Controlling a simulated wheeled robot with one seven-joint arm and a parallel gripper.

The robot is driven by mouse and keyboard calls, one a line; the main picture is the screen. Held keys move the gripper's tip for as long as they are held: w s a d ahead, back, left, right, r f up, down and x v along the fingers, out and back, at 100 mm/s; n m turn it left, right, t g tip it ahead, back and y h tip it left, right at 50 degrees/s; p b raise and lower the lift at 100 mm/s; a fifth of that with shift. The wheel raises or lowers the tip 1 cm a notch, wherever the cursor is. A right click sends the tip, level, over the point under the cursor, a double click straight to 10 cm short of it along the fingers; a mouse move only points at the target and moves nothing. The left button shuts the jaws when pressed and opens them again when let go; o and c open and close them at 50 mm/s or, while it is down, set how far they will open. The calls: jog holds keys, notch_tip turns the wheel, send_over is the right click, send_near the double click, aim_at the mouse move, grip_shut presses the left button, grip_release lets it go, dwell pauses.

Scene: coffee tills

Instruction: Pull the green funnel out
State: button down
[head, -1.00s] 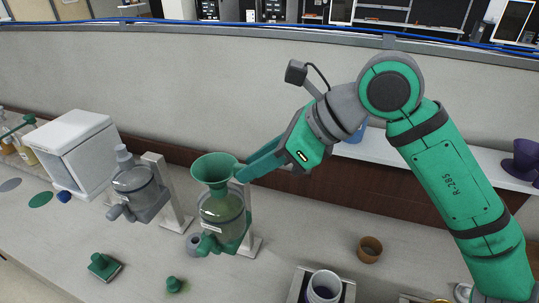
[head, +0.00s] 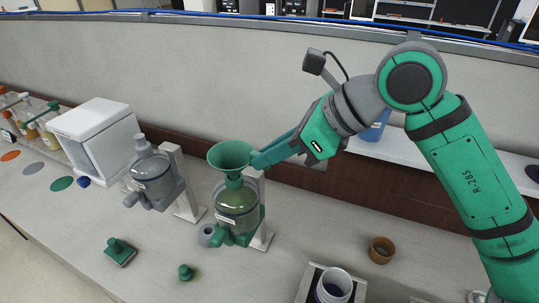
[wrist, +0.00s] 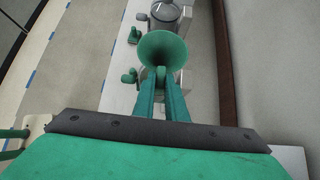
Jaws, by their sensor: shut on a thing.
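The green funnel (head: 231,155) is upright, above the mouth of a jar with a green base and tap (head: 238,206). Its stem shows below the cone and meets or enters the jar's neck; I cannot tell how deep it sits. My gripper (head: 257,162) comes from the right and is shut on the funnel's right side at the rim. In the wrist view the funnel's wide cone (wrist: 162,49) is at the fingertips (wrist: 162,76), and it hides most of the jar below.
A grey jar with a tap (head: 154,176) stands to the left on its own stand, beside a white open box (head: 100,122). Green stampers (head: 118,250) and a brown cup (head: 381,249) are on the counter. A wall runs behind.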

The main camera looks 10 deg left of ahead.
jog(key=shift+r, duration=3.4)
jog(key=shift+w, duration=0.1)
